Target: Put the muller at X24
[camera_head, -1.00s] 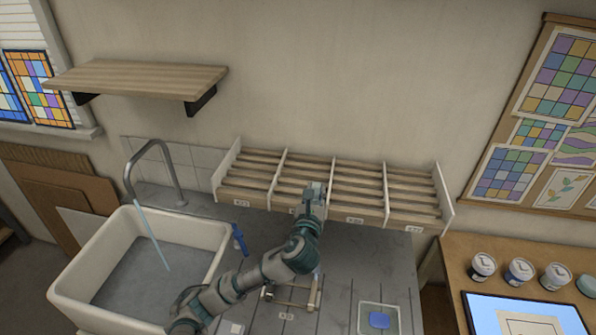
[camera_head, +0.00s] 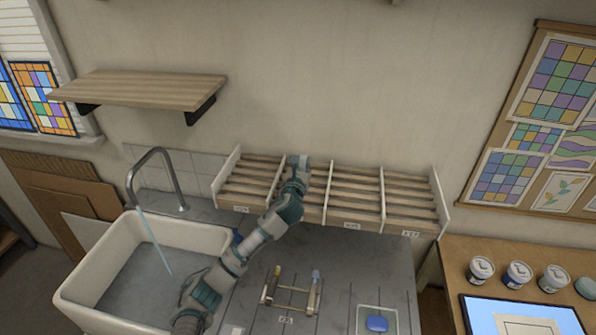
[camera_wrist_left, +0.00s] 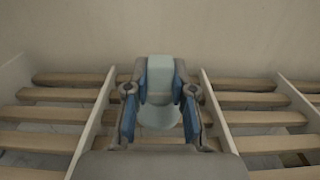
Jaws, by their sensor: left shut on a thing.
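My left gripper (camera_head: 298,165) is over the second compartment from the left of the slatted wooden rack (camera_head: 383,201). In the left wrist view the gripper (camera_wrist_left: 160,100) is shut on a pale blue glassy piece, the muller (camera_wrist_left: 159,75). The muller is upright between the blue finger pads, with a wider round foot below, and a divider stands on each side of it. I cannot tell whether its foot touches the slats. My forearm hides this compartment's front label. The other labels are too small to read surely. My right gripper is not in view.
The white sink (camera_head: 100,262) with a faucet (camera_head: 155,160) is at left. A small wooden stand (camera_head: 292,301) holding tools and a tray (camera_head: 376,309) with a blue item are on the grey counter. A wall shelf (camera_head: 140,85) hangs upper left. The rack's right compartments look empty.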

